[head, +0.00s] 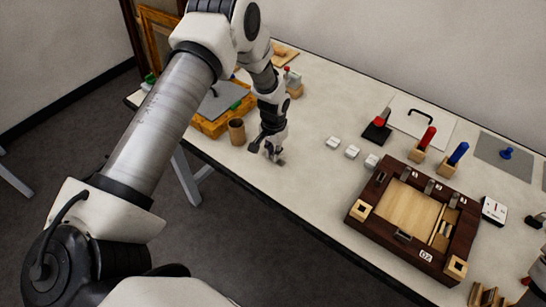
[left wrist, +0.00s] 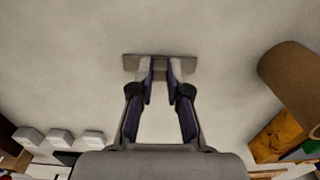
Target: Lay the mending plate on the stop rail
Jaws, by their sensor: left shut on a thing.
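My left gripper (head: 268,148) is over the bare table, left of the dark wooden frame. In the left wrist view its two fingers (left wrist: 160,72) are shut on a small flat grey metal plate, the mending plate (left wrist: 188,66), which sticks out on both sides of the fingertips. In the head view the plate (head: 280,161) shows small below the fingers, at or close above the tabletop; I cannot tell which. The dark wooden frame (head: 462,238) has a pale panel inside and small metal fittings; I cannot tell which part is the stop rail. Dark parts at the right edge may be my right gripper (head: 534,221).
Several small white blocks (head: 352,152) lie between my left gripper and the frame. A brown cylinder (head: 237,132) and a gilt frame (head: 207,127) are left of the gripper. Red (head: 428,138) and blue (head: 458,153) handled tools stand behind the dark frame.

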